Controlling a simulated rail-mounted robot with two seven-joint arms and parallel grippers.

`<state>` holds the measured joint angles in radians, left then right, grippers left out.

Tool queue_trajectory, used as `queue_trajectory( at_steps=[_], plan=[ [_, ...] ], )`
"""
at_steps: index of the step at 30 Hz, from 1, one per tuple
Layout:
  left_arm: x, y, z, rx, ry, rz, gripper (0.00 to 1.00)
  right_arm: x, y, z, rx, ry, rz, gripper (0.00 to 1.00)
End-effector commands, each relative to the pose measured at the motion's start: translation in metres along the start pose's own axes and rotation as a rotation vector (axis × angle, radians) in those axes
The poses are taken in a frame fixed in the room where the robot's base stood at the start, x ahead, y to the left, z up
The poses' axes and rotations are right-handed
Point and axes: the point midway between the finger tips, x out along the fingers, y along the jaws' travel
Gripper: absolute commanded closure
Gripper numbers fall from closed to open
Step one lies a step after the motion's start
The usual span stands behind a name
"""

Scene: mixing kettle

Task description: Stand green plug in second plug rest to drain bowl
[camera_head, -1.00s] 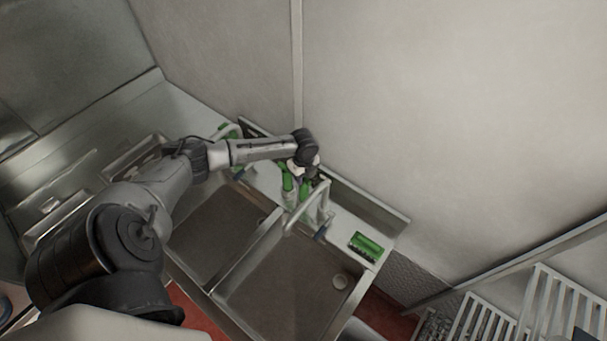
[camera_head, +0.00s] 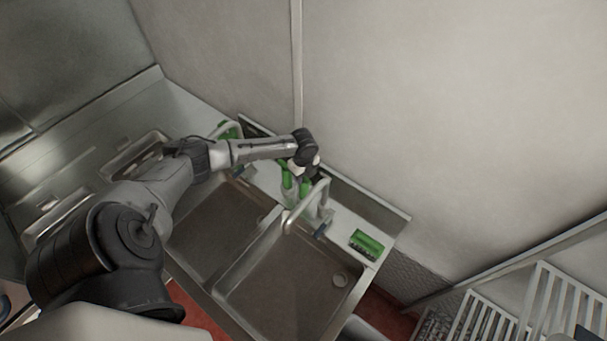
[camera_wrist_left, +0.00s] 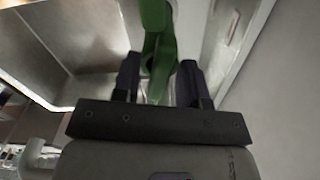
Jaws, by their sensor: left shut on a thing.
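My left gripper (camera_head: 302,172) is above the ledge behind the sink, just behind the tap. In the left wrist view its dark fingers (camera_wrist_left: 158,82) are shut on the green plug (camera_wrist_left: 158,50), which runs from between them to the top edge. In the head view, green upright pieces (camera_head: 288,180) show below the gripper, beside the tap; I cannot tell which of them is held. A plug rest cannot be made out. My right gripper is not in view.
The curved tap (camera_head: 308,207) stands close to the gripper, over the divider between the bowls. A green block-like item (camera_head: 366,244) lies on the right ledge. A wall rises close behind the sink. A white rack (camera_head: 540,305) is at the lower right.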

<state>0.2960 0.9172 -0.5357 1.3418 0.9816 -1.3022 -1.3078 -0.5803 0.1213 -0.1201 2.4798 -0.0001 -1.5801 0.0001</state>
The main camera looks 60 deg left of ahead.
Motion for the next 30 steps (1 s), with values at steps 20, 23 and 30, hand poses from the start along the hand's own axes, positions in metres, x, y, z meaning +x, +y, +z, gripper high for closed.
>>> queue_trajectory(
  at_steps=[20, 23, 30],
  plan=[
    [0.0013, -0.0001, 0.0000, 0.000, 0.000, 0.000, 0.31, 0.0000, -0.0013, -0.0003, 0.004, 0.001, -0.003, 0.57],
    [0.0016, 0.0002, -0.0001, 0.000, 0.000, 0.000, 0.25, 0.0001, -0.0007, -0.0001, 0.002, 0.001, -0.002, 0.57],
    [0.0016, 0.0001, -0.0001, 0.000, 0.000, 0.000, 0.05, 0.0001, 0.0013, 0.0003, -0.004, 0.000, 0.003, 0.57]
  ],
)
